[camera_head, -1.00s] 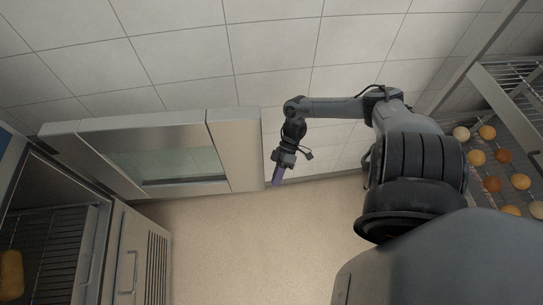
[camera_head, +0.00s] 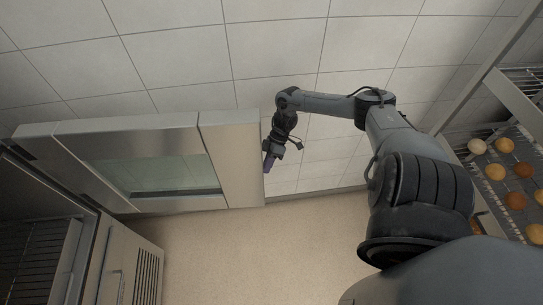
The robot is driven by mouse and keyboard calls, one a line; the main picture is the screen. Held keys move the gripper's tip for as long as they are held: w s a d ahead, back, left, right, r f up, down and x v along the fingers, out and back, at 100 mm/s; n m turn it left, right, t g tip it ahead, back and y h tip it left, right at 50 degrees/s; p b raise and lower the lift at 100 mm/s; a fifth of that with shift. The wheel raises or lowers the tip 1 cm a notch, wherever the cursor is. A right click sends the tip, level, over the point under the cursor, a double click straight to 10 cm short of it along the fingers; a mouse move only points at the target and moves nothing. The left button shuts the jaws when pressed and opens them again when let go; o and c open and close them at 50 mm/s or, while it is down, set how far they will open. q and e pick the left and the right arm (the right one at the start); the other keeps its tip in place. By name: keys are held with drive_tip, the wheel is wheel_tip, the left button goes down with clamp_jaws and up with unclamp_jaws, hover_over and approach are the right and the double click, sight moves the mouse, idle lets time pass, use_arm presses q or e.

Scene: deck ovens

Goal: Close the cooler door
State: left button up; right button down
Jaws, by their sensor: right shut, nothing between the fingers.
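The cooler door (camera_head: 228,160) is a steel door with a glass window (camera_head: 158,175). It stands wide open, swung out from the cooler (camera_head: 118,275) at the lower left. My left gripper is not in view.
Inside the cooler is a wire rack (camera_head: 35,265). At the right, a rack holds a tray (camera_head: 482,190) with several round orange and pale items. A tiled wall (camera_head: 280,50) is behind. The beige floor (camera_head: 255,250) in the middle is clear.

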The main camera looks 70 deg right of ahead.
drive_tip(key=a, duration=0.1)
drive_tip(key=a+f+p, duration=0.1)
drive_tip(key=a, duration=0.1)
drive_tip(key=s+a+p, duration=0.1)
drive_tip(key=a, duration=0.1)
drive_tip(key=shift+f, duration=0.3)
drive_tip(key=shift+s, duration=0.1)
